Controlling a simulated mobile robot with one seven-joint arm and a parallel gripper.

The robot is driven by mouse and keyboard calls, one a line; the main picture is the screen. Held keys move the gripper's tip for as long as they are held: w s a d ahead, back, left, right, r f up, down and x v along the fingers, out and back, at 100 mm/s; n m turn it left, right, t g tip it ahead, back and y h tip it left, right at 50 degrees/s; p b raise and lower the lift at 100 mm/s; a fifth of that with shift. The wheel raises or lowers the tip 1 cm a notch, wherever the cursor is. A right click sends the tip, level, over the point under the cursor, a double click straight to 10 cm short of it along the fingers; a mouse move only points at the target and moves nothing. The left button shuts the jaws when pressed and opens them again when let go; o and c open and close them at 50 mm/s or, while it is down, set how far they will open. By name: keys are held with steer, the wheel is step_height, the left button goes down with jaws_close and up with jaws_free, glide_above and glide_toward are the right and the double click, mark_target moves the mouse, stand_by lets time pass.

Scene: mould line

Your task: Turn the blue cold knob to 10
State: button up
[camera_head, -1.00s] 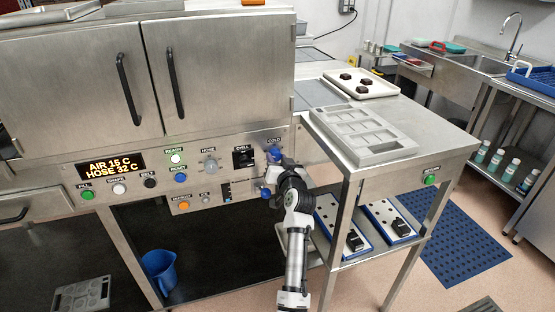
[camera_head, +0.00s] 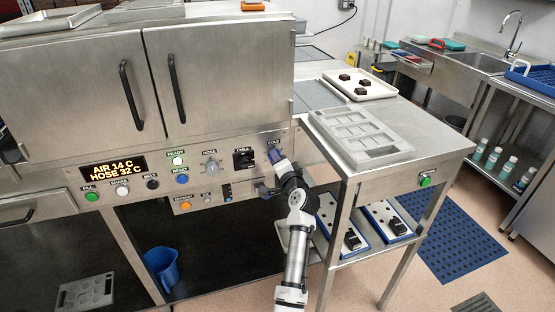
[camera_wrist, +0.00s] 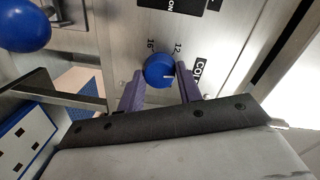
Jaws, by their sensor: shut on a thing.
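The blue cold knob (camera_wrist: 159,70) sits on the metal panel in the wrist view, with a white pointer line and the numbers 16 and 12 printed beside it. My gripper (camera_wrist: 160,88) is shut on the knob, one purple finger on each side. In the head view my gripper (camera_head: 275,157) reaches the right end of the control panel, under the COLD label, and mostly hides the knob. The display (camera_head: 113,168) reads AIR 14 C and HOSE 32 C.
A blue ball-shaped handle (camera_wrist: 24,25) is close by at upper left in the wrist view. The CHILL switch (camera_head: 243,159) is left of my gripper. A side table (camera_head: 440,150) with a grey mould (camera_head: 362,137) stands to the right.

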steer(key=shift+m, duration=0.8)
steer(key=shift+p, duration=0.3)
steer(key=o, duration=1)
steer(key=shift+s+d, duration=0.1)
steer(key=f+b+v, duration=0.1)
steer(key=b+v, duration=0.2)
steer(key=v, duration=1)
steer(key=shift+s+d+r, duration=0.2)
steer(key=shift+s+r, duration=0.05)
steer(key=shift+r, duration=0.2)
